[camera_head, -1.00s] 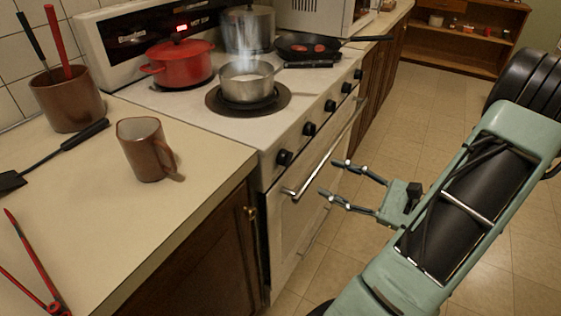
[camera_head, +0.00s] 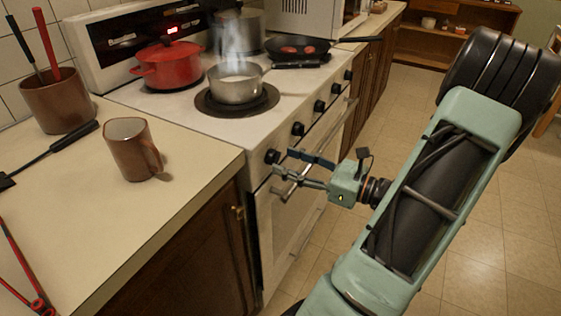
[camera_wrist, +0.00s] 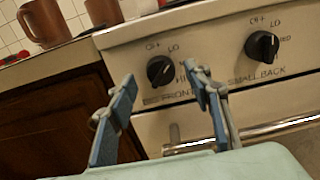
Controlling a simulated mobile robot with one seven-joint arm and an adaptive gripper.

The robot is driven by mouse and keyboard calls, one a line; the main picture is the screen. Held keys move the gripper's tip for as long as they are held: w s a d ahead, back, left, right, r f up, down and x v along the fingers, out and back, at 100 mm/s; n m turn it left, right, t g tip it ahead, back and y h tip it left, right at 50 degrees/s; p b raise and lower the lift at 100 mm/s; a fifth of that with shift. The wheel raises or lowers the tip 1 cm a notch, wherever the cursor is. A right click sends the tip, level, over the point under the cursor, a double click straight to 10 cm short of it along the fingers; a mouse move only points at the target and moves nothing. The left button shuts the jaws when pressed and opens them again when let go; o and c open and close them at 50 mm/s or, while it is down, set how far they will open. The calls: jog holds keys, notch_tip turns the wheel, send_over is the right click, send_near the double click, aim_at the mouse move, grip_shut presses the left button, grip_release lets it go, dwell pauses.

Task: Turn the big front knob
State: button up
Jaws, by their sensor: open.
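The big front knob (camera_head: 272,157) is the black knob nearest the counter on the stove's front panel. In the wrist view the same knob (camera_wrist: 160,70) has a label below it, partly hidden, reading "BIG FRONT". My gripper (camera_head: 284,163) is open and empty, its fingers pointing at the panel just beside this knob. In the wrist view the two blue-grey fingertips (camera_wrist: 161,79) frame the knob left and right. I cannot tell whether either finger touches it.
The oven handle (camera_head: 284,192) runs just below the knobs. The small back knob (camera_wrist: 262,46) is to the right. A steaming pot (camera_head: 236,84) and a red pot (camera_head: 168,66) stand on the stove. A brown mug (camera_head: 130,150) stands on the counter at left. Floor at right is clear.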

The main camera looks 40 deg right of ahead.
aim_at(274, 158)
jog(key=shift+x, duration=1.35)
jog(key=shift+c, duration=0.6)
